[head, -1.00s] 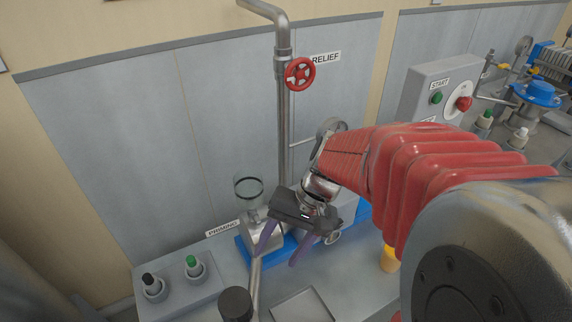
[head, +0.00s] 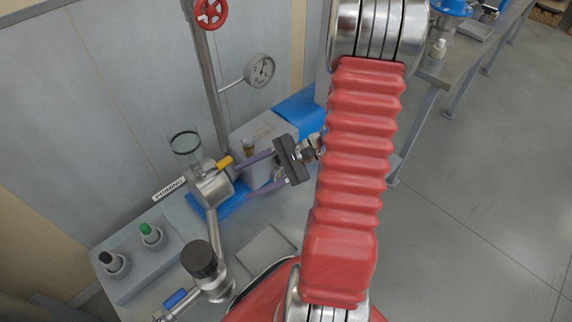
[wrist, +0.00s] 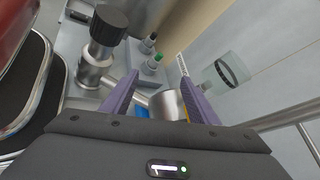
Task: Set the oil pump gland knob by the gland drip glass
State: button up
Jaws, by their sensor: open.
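My gripper (head: 243,180) is open, its purple fingers pointing left across the front of the grey pump block (head: 240,136) on its blue base. No object shows between the fingertips. In the wrist view the fingers (wrist: 158,75) straddle the line of sight to a metal cylinder (wrist: 168,106). A small amber-filled glass (head: 249,148), possibly the gland drip glass, stands at the block just above the upper finger. A yellow lever (head: 219,165) sits left of that fingertip; I cannot tell if they touch. I cannot make out the gland knob; the gripper and arm hide part of the pump.
A clear cup (head: 184,142) with a black ring stands by the PRIMING label (head: 169,189). A black-capped valve (head: 200,259), blue lever (head: 175,299) and button box (head: 137,260) are in front. A gauge (head: 260,71) and red handwheel (head: 210,12) are behind.

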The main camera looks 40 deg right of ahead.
jog(key=s+d+f+m+t+h, duration=0.3)
jog(key=d+f+m+t+h, duration=0.2)
jog(key=d+f+m, duration=0.3)
jog(key=s+d+f+m+t+h, duration=0.3)
jog(key=d+f+m+t+h, duration=0.3)
jog(key=d+f+m, duration=0.3)
jog(key=d, duration=0.3)
jog(key=shift+s+f+t, duration=0.3)
jog(key=shift+s, duration=0.1)
jog(key=shift+w, duration=0.15)
jog(key=w, duration=1.3)
jog(key=shift+w+a, duration=0.25)
jog(key=shift+c, duration=0.2)
jog(key=c, duration=1)
